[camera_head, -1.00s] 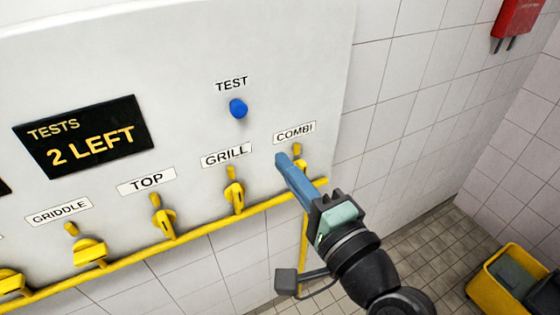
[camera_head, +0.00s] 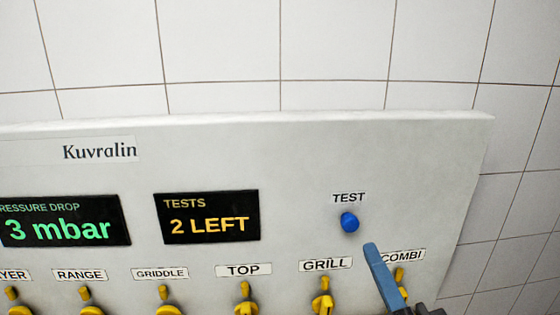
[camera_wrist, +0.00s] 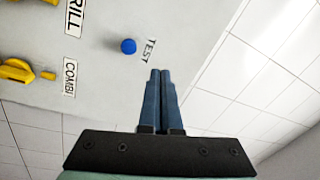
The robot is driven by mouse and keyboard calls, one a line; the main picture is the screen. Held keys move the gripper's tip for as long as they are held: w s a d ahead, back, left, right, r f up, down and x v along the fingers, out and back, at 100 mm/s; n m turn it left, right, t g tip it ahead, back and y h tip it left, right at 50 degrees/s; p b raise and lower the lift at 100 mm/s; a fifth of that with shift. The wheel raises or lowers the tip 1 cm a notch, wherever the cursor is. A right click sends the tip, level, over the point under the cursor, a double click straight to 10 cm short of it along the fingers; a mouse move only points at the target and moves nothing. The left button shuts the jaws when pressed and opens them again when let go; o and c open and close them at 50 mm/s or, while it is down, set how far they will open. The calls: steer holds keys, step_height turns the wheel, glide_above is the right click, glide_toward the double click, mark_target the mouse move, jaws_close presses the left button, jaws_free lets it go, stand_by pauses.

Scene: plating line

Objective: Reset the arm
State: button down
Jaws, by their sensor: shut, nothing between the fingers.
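My gripper (camera_head: 372,250) shows at the lower right of the head view, in front of the panel just left of the COMBI label. Its blue fingers also show in the wrist view (camera_wrist: 160,74), pressed together with nothing between them. The fingertips are below and right of the blue TEST button (camera_head: 349,222) and apart from it in the picture. In the wrist view the button (camera_wrist: 128,46) lies up and left of the fingertips. The fingers hide part of the COMBI valve (camera_head: 400,278). The rest of my arm is mostly out of the head view.
A grey panel (camera_head: 300,160) bears a TESTS display (camera_head: 207,216) reading 2 LEFT and a pressure drop display (camera_head: 65,220) reading 3 mbar. Several yellow valves, including the GRILL valve (camera_head: 322,304), line its lower edge. White tiled wall (camera_head: 330,50) lies behind.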

steer(key=w+a+r+n+t, duration=0.1)
steer(key=a+r+n, duration=0.2)
steer(key=r, duration=0.3)
steer(key=a+r+n+t, duration=0.2)
steer(key=a+r+n, duration=0.2)
steer(key=r, duration=0.2)
steer(key=s+a+r+n+t, duration=0.2)
steer(key=s+a+r+n, duration=0.1)
steer(key=r, duration=0.5)
steer(key=s+a+r+n+t+h+b, duration=0.1)
steer(key=s+a+r+n+t, duration=0.2)
steer(key=r, duration=0.4)
steer(key=shift+s+a+r+n, duration=0.4)
steer(key=shift+s+a, duration=0.25)
steer(key=shift+s, duration=0.45)
steer(key=shift+f, duration=0.1)
